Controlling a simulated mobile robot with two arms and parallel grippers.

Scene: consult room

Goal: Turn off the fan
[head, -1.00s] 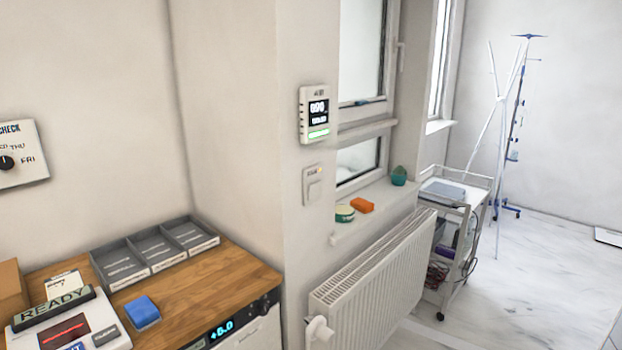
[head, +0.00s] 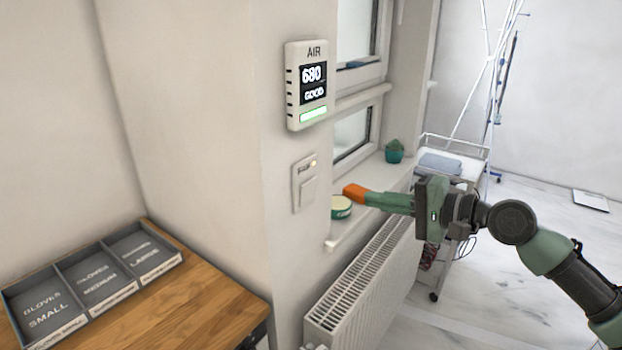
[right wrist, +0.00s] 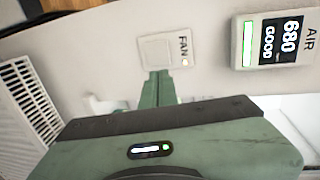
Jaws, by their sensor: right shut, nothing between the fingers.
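The fan switch (head: 305,183) is a white wall plate with a rocker and a small lit yellowish lamp, below the air monitor. In the right wrist view the switch (right wrist: 158,50) carries the label FAN beside a small pale lamp. My right gripper (head: 370,198) is shut and empty, to the right of the switch in the head view, with its fingers pointing left. In the right wrist view its fingertips (right wrist: 158,75) are just below the switch plate and apparently apart from it. My left gripper is not in view.
The air monitor (head: 313,85) reads 680 GOOD above the switch. A radiator (head: 362,285) stands below. A glove tray (head: 95,275) sits on the wooden counter.

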